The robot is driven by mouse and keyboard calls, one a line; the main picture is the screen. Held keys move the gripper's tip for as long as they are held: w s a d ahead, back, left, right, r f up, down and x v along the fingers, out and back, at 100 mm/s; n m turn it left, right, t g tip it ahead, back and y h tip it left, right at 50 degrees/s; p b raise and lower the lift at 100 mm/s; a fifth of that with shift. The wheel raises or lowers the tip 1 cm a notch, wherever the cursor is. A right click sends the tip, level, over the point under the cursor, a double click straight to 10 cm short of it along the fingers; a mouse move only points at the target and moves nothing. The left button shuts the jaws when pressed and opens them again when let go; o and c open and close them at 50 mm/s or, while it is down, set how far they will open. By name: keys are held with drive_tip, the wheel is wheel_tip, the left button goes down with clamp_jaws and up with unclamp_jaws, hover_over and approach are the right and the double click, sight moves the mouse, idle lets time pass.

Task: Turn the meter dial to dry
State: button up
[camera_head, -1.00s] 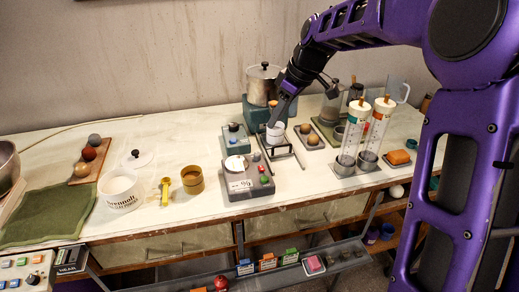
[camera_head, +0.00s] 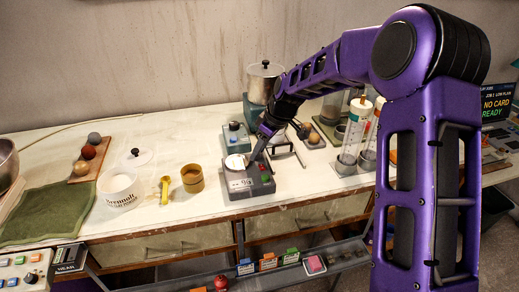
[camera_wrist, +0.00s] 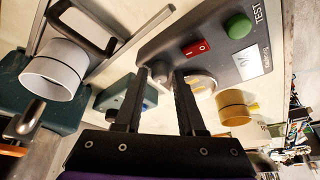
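The meter (camera_head: 238,190) is a grey box near the front edge of the table, with a white dish on top. In the wrist view the meter (camera_wrist: 180,38) shows a green TEST button (camera_wrist: 239,27), a red switch (camera_wrist: 197,48) and a pale display (camera_wrist: 246,66). A dark grey dial knob (camera_wrist: 157,75) sits at its near end. My gripper (camera_head: 253,160) is over the meter, pointing down. In the wrist view my gripper (camera_wrist: 162,72) has its fingers apart, with the knob between or just beyond the tips. Contact cannot be told. The dial's marks are not readable.
A teal box with a blue knob (camera_head: 235,138) stands just behind the meter. A tan cup (camera_head: 192,178) and a white tub (camera_head: 118,189) are to its left. Tall clear cylinders (camera_head: 355,130) stand to the right.

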clamp_jaws()
drive_tip(key=shift+m, duration=0.3)
drive_tip(key=m+t+b, duration=0.1)
drive_tip(key=m, duration=0.1)
drive_tip(key=shift+s+a+m+h+b, duration=0.1)
drive_tip(key=shift+m+h+b, duration=0.2)
drive_tip(key=shift+h, duration=0.1)
drive_tip(key=m+t+h+b, duration=0.1)
drive_tip(key=m, duration=0.2)
drive_tip(key=shift+a+m, duration=0.1)
drive_tip(key=shift+m, duration=0.2)
drive_tip(key=m+h, duration=0.1)
drive_tip(key=m, duration=0.2)
drive_tip(key=shift+a+m+h+b, duration=0.1)
drive_tip(key=shift+m+h+b, duration=0.2)
drive_tip(key=shift+b, duration=0.05)
drive_tip(key=shift+m+h, duration=0.6)
drive_tip(key=shift+m, duration=1.1)
